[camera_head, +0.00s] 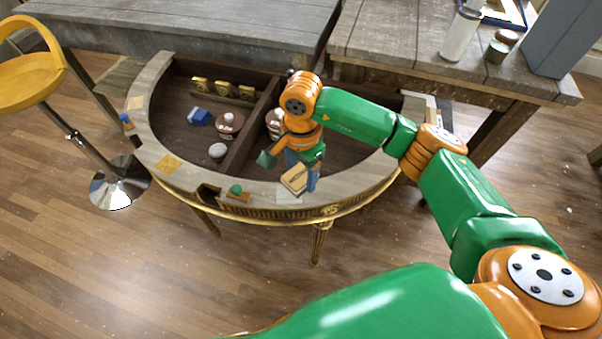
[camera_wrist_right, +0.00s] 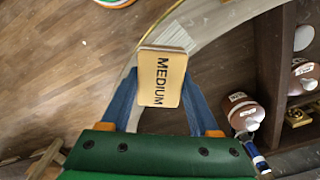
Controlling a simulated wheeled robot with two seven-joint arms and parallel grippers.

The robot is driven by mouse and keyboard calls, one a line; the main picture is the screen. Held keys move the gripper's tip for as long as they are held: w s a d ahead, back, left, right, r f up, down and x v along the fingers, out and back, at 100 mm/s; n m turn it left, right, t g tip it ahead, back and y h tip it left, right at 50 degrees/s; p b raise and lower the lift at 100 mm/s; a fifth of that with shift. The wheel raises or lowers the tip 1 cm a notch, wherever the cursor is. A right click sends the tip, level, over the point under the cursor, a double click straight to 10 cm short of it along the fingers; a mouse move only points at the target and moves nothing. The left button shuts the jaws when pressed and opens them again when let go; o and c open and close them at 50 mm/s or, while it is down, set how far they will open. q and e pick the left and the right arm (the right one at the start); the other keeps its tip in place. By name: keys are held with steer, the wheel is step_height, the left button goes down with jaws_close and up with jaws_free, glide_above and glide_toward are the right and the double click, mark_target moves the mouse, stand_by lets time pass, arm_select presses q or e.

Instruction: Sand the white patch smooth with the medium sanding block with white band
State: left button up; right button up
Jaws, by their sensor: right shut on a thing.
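The medium sanding block (camera_wrist_right: 162,77) is a tan block marked MEDIUM, held between the two blue fingers of my right gripper (camera_wrist_right: 163,95) in the right wrist view. In the head view my right gripper (camera_head: 302,174) reaches down to the console's front rim, with the block (camera_head: 294,179) at its fingertips. The pale white patch (camera_head: 288,197) shows on the rim just in front of the block, partly covered. It also shows past the block's far end in the right wrist view (camera_wrist_right: 172,36). I cannot tell whether block and rim touch. My left gripper is not in view.
The half-round console (camera_head: 150,140) has a raised rim around a dark, divided recess. A small green-topped item (camera_head: 237,191) and a yellow patch (camera_head: 169,163) lie on the rim.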

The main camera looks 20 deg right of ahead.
mark_target(292, 174)
steer(key=shift+r+p, duration=0.7)
steer(key=shift+r, duration=0.6)
steer(key=shift+a, duration=0.1)
steer(key=shift+w+a+f+b, duration=0.2)
steer(key=shift+a+b, duration=0.25)
steer(key=shift+a, duration=0.15)
steer(key=shift+w+a+r, duration=0.1)
steer(key=shift+a+r, duration=0.05)
steer(key=shift+a, duration=0.15)
steer(key=shift+b, duration=0.3)
